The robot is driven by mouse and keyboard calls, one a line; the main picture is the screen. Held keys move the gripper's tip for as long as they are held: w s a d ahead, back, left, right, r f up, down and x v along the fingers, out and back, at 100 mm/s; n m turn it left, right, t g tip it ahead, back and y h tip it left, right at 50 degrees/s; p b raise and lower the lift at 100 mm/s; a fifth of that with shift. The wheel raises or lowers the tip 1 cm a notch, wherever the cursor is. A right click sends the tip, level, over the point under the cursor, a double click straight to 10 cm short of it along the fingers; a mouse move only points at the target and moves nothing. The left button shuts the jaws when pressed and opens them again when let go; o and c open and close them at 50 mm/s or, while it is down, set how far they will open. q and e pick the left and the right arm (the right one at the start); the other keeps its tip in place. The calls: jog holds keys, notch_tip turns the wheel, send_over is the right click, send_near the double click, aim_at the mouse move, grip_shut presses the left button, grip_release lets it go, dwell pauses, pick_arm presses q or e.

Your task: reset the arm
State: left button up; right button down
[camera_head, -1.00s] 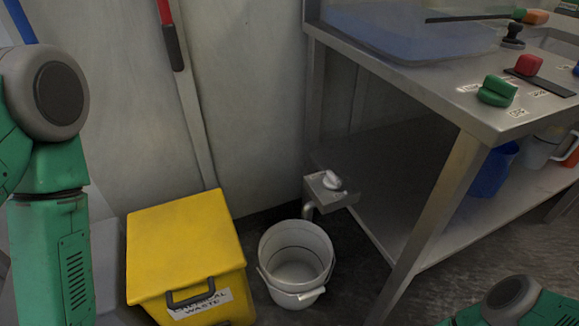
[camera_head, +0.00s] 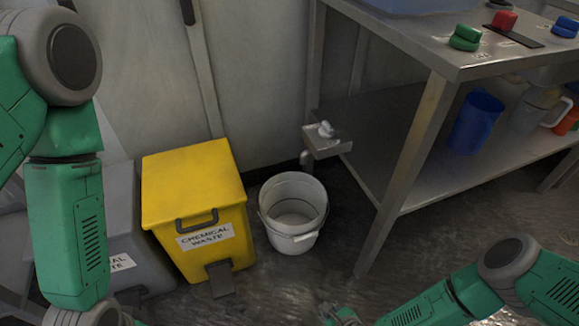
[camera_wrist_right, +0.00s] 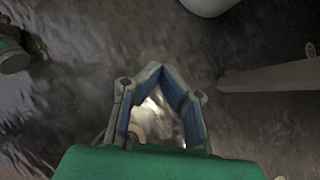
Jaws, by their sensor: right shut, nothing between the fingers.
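My right arm (camera_head: 450,298) comes in from the lower right in the head view, low over the dark floor. My right gripper (camera_wrist_right: 165,72) shows in the right wrist view with its blue-padded fingertips together and nothing between them. Wet-looking floor lies beneath it. My left arm (camera_head: 70,220) hangs down at the left of the head view. Its gripper is out of the frame.
A yellow chemical waste bin (camera_head: 195,205) and a white bucket (camera_head: 293,212) stand by the wall. A small tap fixture (camera_head: 326,140) sits above the bucket. A steel bench (camera_head: 400,40) with a lower shelf (camera_head: 470,170) stands at right, holding a blue jug (camera_head: 474,122). Floor in front is clear.

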jog(key=s+a+r+n+g+y, duration=0.15)
jog(key=s+r+n+g, duration=0.25)
jog(key=s+r+n, duration=0.7)
jog(key=s+d+r+n+g+h, duration=0.1)
jog(key=d+r+n+g+h, duration=0.15)
jog(key=d+r+n, duration=0.5)
jog(key=s+d+r+n+g+h, duration=0.1)
jog(key=s+d+r+n+h, duration=0.2)
jog(key=d+n, duration=0.75)
notch_tip(320, 180, up, 14)
jog(key=d+p, duration=0.1)
jog(key=p, duration=1.2)
jog(key=shift+w+d, duration=0.2)
jog(key=shift+w, duration=0.2)
